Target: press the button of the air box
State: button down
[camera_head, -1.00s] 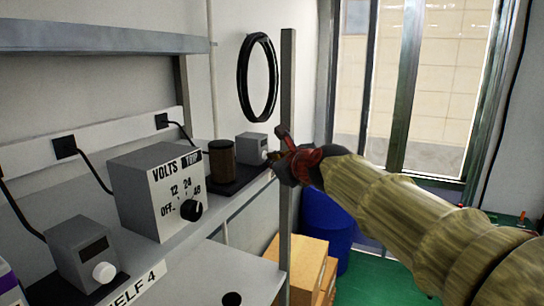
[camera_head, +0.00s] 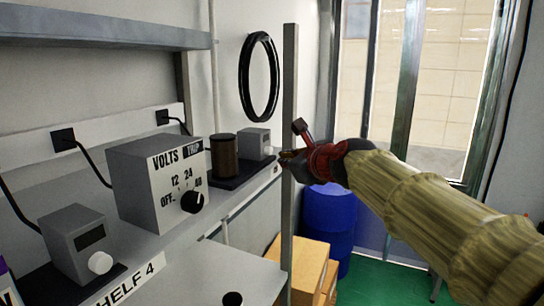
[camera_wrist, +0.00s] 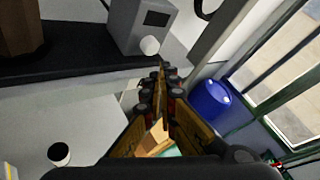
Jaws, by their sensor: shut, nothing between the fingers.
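A small grey box (camera_head: 253,143) with a dark display and a round white button stands at the far end of the shelf. In the wrist view this box (camera_wrist: 140,25) is ahead, with its button (camera_wrist: 149,45) just above my fingertips. A similar grey box (camera_head: 78,240) with a white button (camera_head: 100,262) stands at the near left. No label readable as "air" shows on either. My gripper (camera_head: 284,158) is shut and empty, just right of the far box's button. In the wrist view my fingertips (camera_wrist: 163,68) sit just below and right of that button; a small gap shows.
A grey VOLTS box (camera_head: 155,180) with a black dial and a brown cylinder (camera_head: 223,156) share the shelf (camera_head: 225,205). A vertical grey post (camera_head: 289,90) stands by the shelf end. Cardboard boxes (camera_head: 302,268) and a blue barrel (camera_head: 328,225) are on the green floor.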

jog(key=d, duration=0.1)
jog(key=s+d+b, duration=0.1)
jog(key=d+b, duration=0.1)
jog(key=d, duration=0.1)
jog(key=shift+s, duration=0.25)
jog(key=s+d+f+n+g+h+b, duration=0.2)
jog(key=s+d+f+n+b, duration=0.4)
jog(key=s+f, duration=0.6)
jog(key=s+d+f+n+g+h+b, duration=0.2)
jog(key=s+d+f+n+b, duration=0.4)
jog(key=f, duration=1.9)
jog(key=s+d+f+n+g+h+b, duration=0.2)
jog(key=s+d+f+n+b, duration=0.4)
jog(key=s+f+n+b, duration=0.6)
jog(key=s+f+n+g, duration=0.1)
jog(key=s+f, duration=0.5)
jog(key=f, duration=0.1)
jog(key=shift+f+h, duration=0.3)
